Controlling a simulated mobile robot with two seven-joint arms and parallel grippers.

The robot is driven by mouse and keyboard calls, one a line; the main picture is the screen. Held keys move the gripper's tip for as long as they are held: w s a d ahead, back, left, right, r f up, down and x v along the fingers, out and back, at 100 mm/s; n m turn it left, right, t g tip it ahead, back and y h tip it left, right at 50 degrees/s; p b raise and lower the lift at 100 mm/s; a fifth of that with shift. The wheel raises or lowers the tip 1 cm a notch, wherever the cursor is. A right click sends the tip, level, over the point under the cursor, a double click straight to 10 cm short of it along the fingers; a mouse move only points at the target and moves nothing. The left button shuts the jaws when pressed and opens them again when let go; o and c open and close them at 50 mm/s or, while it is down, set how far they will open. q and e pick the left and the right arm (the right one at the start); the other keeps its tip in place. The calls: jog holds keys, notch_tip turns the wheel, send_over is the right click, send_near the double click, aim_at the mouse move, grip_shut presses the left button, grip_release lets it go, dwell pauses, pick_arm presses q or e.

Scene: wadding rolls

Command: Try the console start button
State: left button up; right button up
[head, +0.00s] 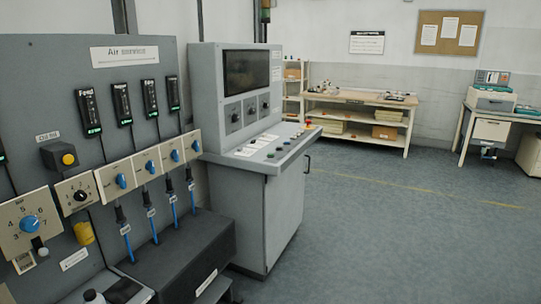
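A grey console (266,210) stands left of centre in the head view, with a dark screen (246,73) and several dark square controls below it. Its sloping desk (262,152) carries small buttons and white labels. A green button (271,155) shows near the desk's front, but the labels are too small to read, so I cannot tell which is the start button. Neither of my grippers is in view.
An "Air service" panel (138,98) with blue knobs and hoses stands at the left, above a dark box (180,255). A workbench (360,102) and a desk with a printer (492,98) stand at the back. The floor (400,235) at the right is clear.

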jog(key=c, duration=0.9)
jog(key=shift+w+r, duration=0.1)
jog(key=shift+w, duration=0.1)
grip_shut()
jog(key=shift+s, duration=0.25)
